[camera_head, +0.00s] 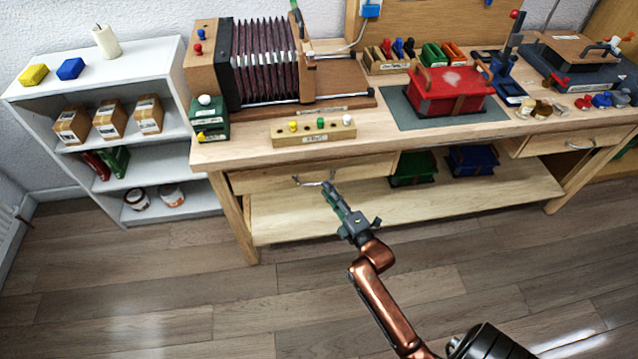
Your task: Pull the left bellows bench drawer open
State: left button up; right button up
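The left bellows bench drawer (270,180) is a pale wooden front under the left part of the bench top. It looks closed or nearly so. Its metal bar handle (306,182) shows at the middle of the front. My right gripper (328,188) reaches up from the lower right, with its fingertips at the right end of the handle. The fingers look close together, but whether they are shut on the handle is too small to tell. My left gripper is not in view.
The workbench (225,154) carries a bellows (262,60), a peg block (313,131) and a red box (447,92). A right drawer (545,146) has its own handle. A white shelf (150,65) stands left. The wooden floor (180,290) in front is clear.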

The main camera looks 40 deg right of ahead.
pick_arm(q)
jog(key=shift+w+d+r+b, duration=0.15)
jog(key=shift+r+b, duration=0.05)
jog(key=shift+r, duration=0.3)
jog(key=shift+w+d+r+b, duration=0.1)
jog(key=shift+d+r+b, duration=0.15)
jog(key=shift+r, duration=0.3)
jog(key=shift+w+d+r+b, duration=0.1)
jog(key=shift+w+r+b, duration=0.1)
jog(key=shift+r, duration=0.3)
pick_arm(e)
jog(key=shift+w+d+r, duration=0.1)
jog(key=shift+w+d, duration=0.1)
jog(key=shift+w, duration=0.9)
jog(key=shift+w+d, duration=0.15)
jog(key=shift+w, duration=0.95)
jog(key=shift+c, duration=0.6)
grip_shut()
